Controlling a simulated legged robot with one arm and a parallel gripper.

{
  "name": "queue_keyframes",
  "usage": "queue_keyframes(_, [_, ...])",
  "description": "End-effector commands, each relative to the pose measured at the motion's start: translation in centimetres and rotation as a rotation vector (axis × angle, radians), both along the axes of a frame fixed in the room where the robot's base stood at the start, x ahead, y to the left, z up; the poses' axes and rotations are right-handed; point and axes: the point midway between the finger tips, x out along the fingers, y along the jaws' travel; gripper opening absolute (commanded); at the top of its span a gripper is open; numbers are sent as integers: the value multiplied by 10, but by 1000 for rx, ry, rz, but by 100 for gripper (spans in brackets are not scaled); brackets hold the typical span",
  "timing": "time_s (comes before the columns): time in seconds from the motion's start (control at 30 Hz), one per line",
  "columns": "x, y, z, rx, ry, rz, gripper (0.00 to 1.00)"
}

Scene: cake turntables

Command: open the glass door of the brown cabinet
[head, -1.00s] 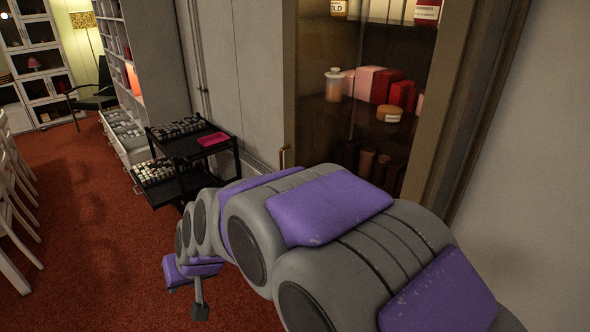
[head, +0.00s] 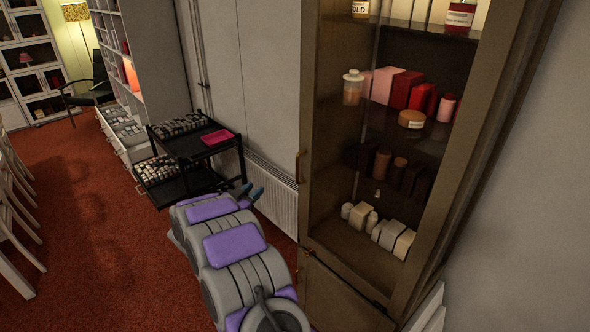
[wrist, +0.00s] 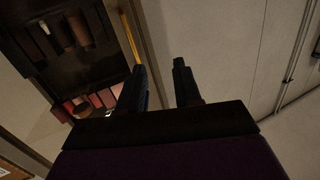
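The brown cabinet (head: 445,190) stands at the right in the head view, its glass door looking shut. A slim brass handle (head: 298,168) is on the door's left edge. In the wrist view the handle (wrist: 131,38) appears as a yellow bar just beyond the left fingertip. My gripper (head: 250,192) is left of the handle and somewhat lower in the head picture. In the wrist view my gripper (wrist: 162,82) has its two fingers apart with nothing visible between them. Whether the left finger touches the handle cannot be told.
A black cart (head: 190,155) with a pink tray (head: 217,137) stands left of the cabinet. A white radiator (head: 270,195) is on the wall behind my gripper. Jars and boxes fill the cabinet shelves. White chairs (head: 18,220) line the left; the red carpet (head: 90,240) between is clear.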

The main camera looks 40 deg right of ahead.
Motion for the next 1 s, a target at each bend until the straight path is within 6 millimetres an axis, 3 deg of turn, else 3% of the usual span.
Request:
queue_keyframes(0.1, [-19, -18, -8, -65, 17, -103, 33])
queue_keyframes(0.3, [-28, -33, -11, -100, 25, -159, 33])
queue_keyframes(0.47, [-23, -52, -10, -103, 23, -159, 33])
queue_keyframes(1.0, [6, -154, -11, -102, 24, -158, 33])
